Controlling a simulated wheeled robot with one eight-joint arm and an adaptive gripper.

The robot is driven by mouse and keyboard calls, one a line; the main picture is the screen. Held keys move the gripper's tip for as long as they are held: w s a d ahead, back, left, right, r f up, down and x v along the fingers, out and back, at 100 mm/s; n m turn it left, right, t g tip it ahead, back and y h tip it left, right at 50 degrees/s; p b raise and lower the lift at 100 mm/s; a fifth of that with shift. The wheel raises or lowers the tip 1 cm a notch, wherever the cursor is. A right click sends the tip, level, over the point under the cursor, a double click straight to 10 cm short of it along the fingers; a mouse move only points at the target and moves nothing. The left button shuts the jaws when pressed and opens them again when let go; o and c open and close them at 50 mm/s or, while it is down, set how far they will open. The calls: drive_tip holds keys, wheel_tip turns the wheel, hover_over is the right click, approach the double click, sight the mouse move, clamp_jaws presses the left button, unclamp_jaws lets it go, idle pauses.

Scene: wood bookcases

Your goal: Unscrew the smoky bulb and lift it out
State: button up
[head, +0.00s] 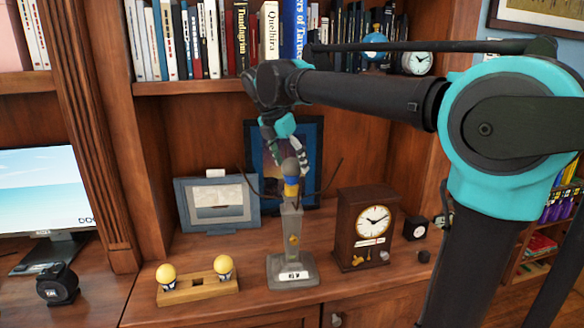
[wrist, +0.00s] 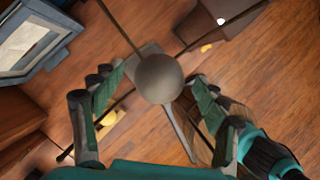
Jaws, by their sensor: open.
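The smoky bulb (head: 290,166) is a grey-brown ball at the top of a grey lamp stand (head: 291,228), with a yellow and blue part under it. The stand has a square base with a white label, and thin dark arms spread around the bulb. In the wrist view the bulb (wrist: 160,78) is near the middle and hides its own socket. My gripper (head: 287,154) is open and above the bulb. In the wrist view its fingers (wrist: 158,86) are on either side of the bulb, with gaps visible; I cannot tell their exact height against it.
A wooden holder (head: 198,291) with two yellow bulbs stands at front left. A framed picture (head: 217,205) and a blue frame (head: 315,150) stand behind the lamp. A wooden clock (head: 366,229) stands close on the right. A shelf of books (head: 205,84) hangs above.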

drive_tip(key=shift+x, duration=0.9)
drive_tip(key=c, duration=1)
drive_tip(key=n+y, duration=0.1)
drive_tip(key=n, duration=0.2)
drive_tip(key=n+t+y, duration=0.1)
drive_tip(key=n, duration=0.2)
drive_tip(key=n+y, duration=0.2)
drive_tip(key=n, duration=0.2)
drive_tip(key=shift+a+n, duration=0.15)
drive_tip(key=shift+n, duration=0.25)
